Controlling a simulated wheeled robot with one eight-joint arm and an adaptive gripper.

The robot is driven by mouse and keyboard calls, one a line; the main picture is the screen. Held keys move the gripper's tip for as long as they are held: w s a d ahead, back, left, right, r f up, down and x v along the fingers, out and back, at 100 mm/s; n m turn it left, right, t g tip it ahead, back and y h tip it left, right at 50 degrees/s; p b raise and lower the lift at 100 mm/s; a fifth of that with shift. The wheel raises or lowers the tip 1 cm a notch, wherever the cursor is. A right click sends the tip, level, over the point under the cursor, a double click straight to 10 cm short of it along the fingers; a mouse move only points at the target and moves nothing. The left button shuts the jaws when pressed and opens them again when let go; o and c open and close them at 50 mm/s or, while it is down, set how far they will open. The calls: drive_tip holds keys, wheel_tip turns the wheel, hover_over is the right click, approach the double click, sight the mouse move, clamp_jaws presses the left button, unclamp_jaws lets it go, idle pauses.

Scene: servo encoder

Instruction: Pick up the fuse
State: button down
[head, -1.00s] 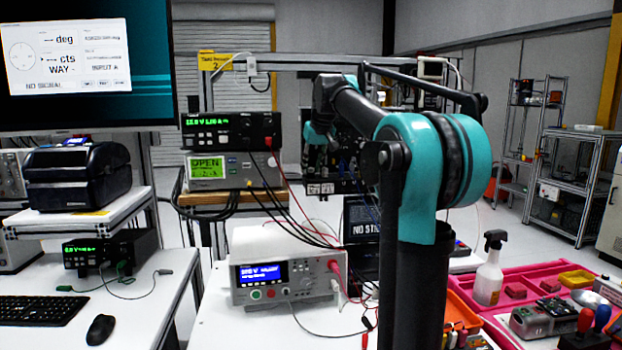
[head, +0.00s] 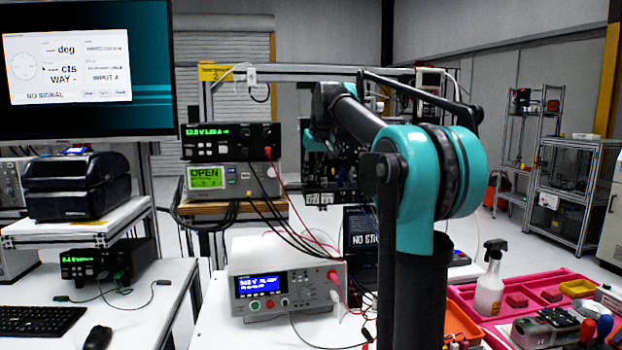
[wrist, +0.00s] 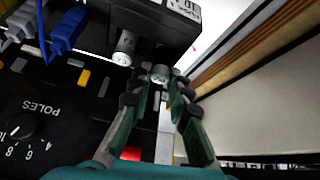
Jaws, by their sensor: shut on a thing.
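In the wrist view my gripper (wrist: 159,88) has its two teal fingers with black tips closed on a small grey cylinder, the fuse (wrist: 160,72). Only the fuse's round end shows between the tips; the rest is hidden. A similar whitish cylinder (wrist: 124,42) sticks out of a black block to the left of the fuse. In the head view my arm reaches to the instrument panel (head: 335,180) behind the bench, and the fingertips and fuse cannot be made out there.
A dark panel with a POLES knob (wrist: 22,128) lies below and left of my fingers. A light wall or board (wrist: 270,95) is close on the right. A bench meter (head: 285,285) with cables stands in front of the panel.

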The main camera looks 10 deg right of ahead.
sight(312, 176)
wheel_tip(312, 176, up, 17)
idle(0.6)
drive_tip(key=shift+d, duration=0.1)
